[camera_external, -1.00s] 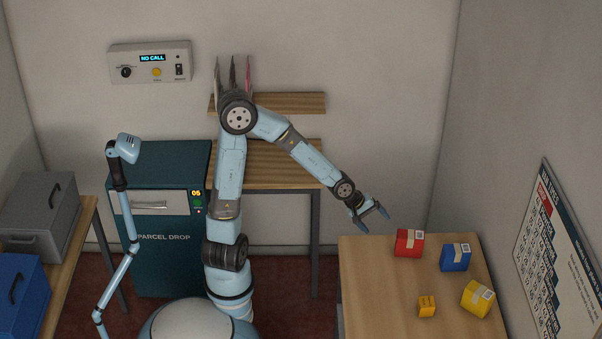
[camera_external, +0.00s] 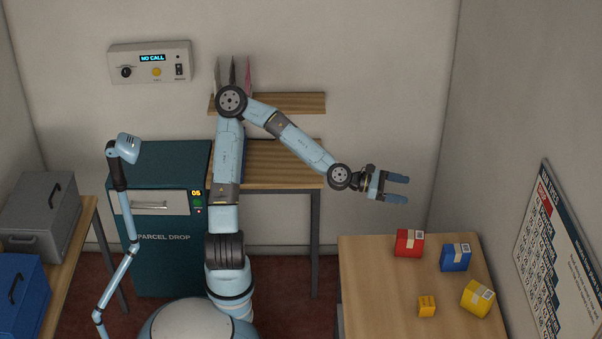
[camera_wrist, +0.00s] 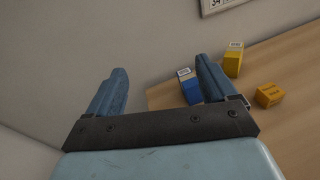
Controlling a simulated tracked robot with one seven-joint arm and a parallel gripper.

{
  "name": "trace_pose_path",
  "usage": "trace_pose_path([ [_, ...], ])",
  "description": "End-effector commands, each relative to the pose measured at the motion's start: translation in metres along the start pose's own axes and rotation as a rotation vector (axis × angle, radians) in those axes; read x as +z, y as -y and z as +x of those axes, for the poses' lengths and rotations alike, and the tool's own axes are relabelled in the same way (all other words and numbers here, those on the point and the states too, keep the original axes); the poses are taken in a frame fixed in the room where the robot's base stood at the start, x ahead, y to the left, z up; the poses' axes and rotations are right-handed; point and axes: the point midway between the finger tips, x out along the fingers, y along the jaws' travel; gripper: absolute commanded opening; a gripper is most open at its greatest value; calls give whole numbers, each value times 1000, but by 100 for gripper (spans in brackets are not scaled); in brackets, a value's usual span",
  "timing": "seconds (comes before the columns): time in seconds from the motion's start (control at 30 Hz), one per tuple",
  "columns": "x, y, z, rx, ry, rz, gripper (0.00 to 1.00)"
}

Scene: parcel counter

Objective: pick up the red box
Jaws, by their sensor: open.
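The red box (camera_external: 409,243) sits on the wooden table at the right, near its back edge, with a pale label on it. My gripper (camera_external: 402,188) is open and empty, above and behind the red box, with its fingers pointing to the right in the external view. In the wrist view my gripper's two blue fingers (camera_wrist: 162,85) stand apart with nothing between them. I cannot make out the red box in the wrist view.
On the table (camera_external: 370,290) are a blue box (camera_external: 455,257), a yellow box (camera_external: 478,298) and a small orange-yellow box (camera_external: 427,306). The wrist view shows the blue box (camera_wrist: 189,87) beside one finger. The table's left part is clear.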

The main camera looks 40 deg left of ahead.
Motion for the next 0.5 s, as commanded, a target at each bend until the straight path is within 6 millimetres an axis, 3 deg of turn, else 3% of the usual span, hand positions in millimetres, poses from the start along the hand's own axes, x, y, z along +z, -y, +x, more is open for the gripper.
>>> trace_pose_path([
  [0.37, 33, -19, -14, 46, 108, -153, 85],
  [0.5, 10, -14, -11, 42, 102, -148, 85],
])
